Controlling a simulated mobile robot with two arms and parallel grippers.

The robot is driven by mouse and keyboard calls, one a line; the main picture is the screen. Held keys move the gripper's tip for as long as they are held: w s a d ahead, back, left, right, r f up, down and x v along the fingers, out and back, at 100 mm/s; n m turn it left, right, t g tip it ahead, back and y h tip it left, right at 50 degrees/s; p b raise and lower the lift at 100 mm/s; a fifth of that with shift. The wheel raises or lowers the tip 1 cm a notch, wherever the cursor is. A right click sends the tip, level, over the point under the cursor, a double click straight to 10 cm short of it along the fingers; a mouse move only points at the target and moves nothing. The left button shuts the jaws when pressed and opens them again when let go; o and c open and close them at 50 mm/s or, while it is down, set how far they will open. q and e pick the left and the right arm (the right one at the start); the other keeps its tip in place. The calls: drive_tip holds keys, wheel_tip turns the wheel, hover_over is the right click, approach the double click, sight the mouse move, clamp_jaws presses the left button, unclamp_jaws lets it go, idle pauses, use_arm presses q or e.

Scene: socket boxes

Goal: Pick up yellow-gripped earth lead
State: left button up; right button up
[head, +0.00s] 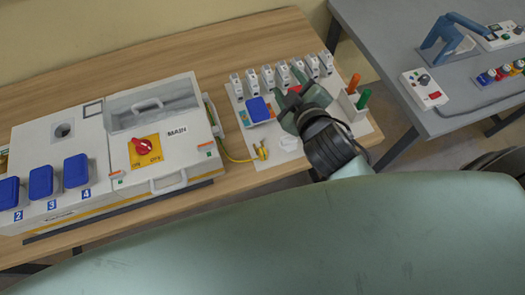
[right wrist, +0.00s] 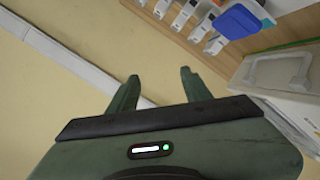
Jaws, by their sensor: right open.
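The yellow-gripped earth lead (head: 262,153) lies on the white mat at its front left part, in the head view. Its yellow cable runs left towards the side of the big white MAIN box. My right gripper (head: 288,88) is over the mat, above and to the right of the yellow grip, apart from it. In the right wrist view my right gripper (right wrist: 160,77) shows two spread fingers with nothing between them. The earth lead cannot be made out in that view. My left gripper is not in view.
The MAIN box (head: 178,133) with a red switch (head: 142,146) fills the table's left. On the mat (head: 267,176) stand several white breakers, a blue socket cover (head: 259,110) and a holder with orange and green handles (head: 364,98). A grey table (head: 380,40) is at right.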

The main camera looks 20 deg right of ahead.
drive_tip(key=w+a+r+n+t+y, duration=0.2)
drive_tip(key=a+r+n+t, duration=0.1)
drive_tip(key=r+n, duration=0.15)
drive_tip(key=w+a+r+n+t+y, duration=0.2)
drive_tip(key=a+r+n+y, duration=0.15)
drive_tip(key=r, duration=0.25)
drive_tip(key=s+a+r+n+g+y, duration=0.3)
drive_tip(key=a+r+n+y, duration=0.2)
drive_tip(key=a+n+y, duration=0.65)
drive_tip(key=s+a+n+g+y, duration=0.2)
drive_tip(key=s+n+g, duration=0.15)
drive_tip(key=n, duration=0.55)
drive_tip(key=n+g+h, duration=1.3)
drive_tip(key=n+h, duration=0.1)
drive_tip(key=n, duration=0.4)
approach(263, 151)
wheel_tip(263, 151, down, 3)
drive_tip(key=shift+m, duration=0.25)
drive_tip(key=p+x, duration=0.1)
drive_tip(key=x, duration=0.2)
drive_tip(key=a+p+x, duration=0.1)
drive_tip(key=p+x, duration=0.1)
drive_tip(key=x, duration=0.1)
drive_tip(key=shift+s+a+f+p, duration=0.1)
drive_tip(key=shift+s+a+p, duration=0.1)
drive_tip(key=shift+p, duration=0.1)
drive_tip(key=shift+f, duration=0.3)
clamp_jaws()
